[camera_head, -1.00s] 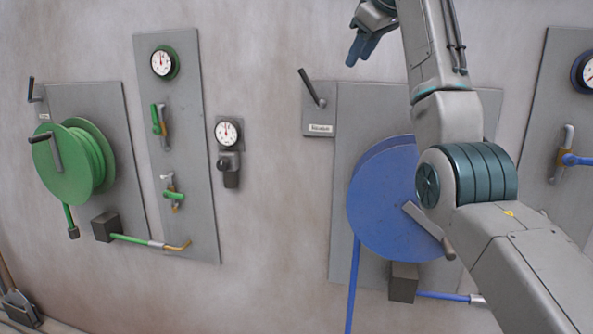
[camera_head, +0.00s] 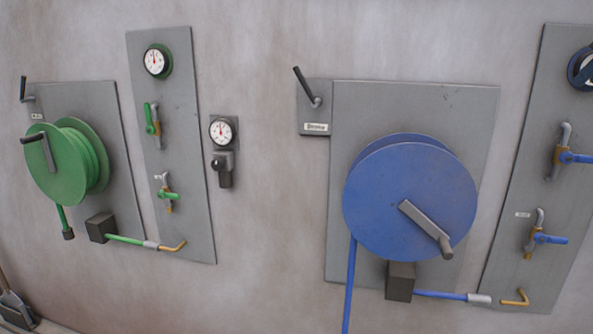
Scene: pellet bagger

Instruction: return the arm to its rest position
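Neither of my grippers shows in the head view now, and no part of my arms is visible. The blue reel (camera_head: 385,200) with its grey crank handle (camera_head: 426,226) is in full view on its grey panel (camera_head: 470,115). A blue hose (camera_head: 349,290) hangs straight down from the reel's left side. Whether either gripper is open or shut is not shown.
On the wall are a green reel (camera_head: 62,170), a panel with a green gauge (camera_head: 156,61) and green valves, a small gauge (camera_head: 221,131), a lever (camera_head: 306,86) and a right panel with blue valves (camera_head: 545,238).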

